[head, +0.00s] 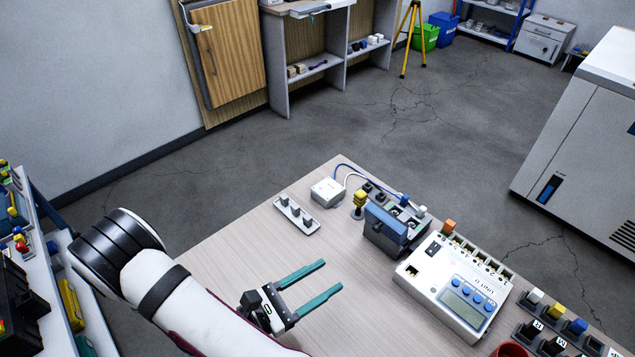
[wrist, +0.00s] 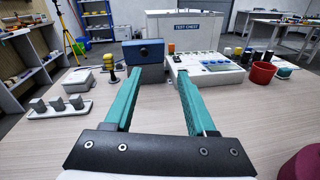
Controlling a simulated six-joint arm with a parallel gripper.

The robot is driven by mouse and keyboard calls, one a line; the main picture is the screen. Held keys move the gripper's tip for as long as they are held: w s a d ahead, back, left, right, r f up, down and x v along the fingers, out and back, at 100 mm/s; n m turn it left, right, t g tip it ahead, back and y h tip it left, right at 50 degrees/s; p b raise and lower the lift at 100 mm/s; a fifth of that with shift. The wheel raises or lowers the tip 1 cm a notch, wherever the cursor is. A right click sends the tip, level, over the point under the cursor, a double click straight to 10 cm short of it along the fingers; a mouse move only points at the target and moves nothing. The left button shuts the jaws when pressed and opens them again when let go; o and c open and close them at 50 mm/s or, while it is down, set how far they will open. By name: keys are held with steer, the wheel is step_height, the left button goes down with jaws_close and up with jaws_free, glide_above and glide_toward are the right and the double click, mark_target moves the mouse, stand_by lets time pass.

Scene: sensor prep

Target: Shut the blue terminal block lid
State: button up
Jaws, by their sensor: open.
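The terminal block (head: 405,222) is a dark grey unit on the table, and it also shows in the wrist view (wrist: 146,73). Its blue lid (head: 385,223) stands raised along the near side, leaving the terminals behind it uncovered in the head view. In the wrist view the blue lid (wrist: 143,51) faces me, with a dark round spot on it, and hides the terminals. My gripper (head: 333,275) is open and empty, its two teal fingers pointing toward the block. It is short of the block, with bare table between. The wrist view shows the block beyond the fingertips (wrist: 157,72).
A white control unit (head: 455,282) with a display and blue buttons stands right of the block. A small yellow-and-black post (head: 359,204), a white box (head: 327,191) and a tray of grey pegs (head: 297,214) are to the left. A red cup (wrist: 263,73) is at right.

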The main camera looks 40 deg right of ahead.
steer(key=w+f+n+t, duration=0.1)
steer(key=f+n+t, duration=0.1)
glide_toward(375, 231)
steer(key=shift+n+h, duration=0.3)
steer(key=shift+n, duration=0.1)
steer(key=d, duration=0.8)
steer(key=shift+f, duration=0.2)
steer(key=shift+c, duration=0.2)
jaws_close()
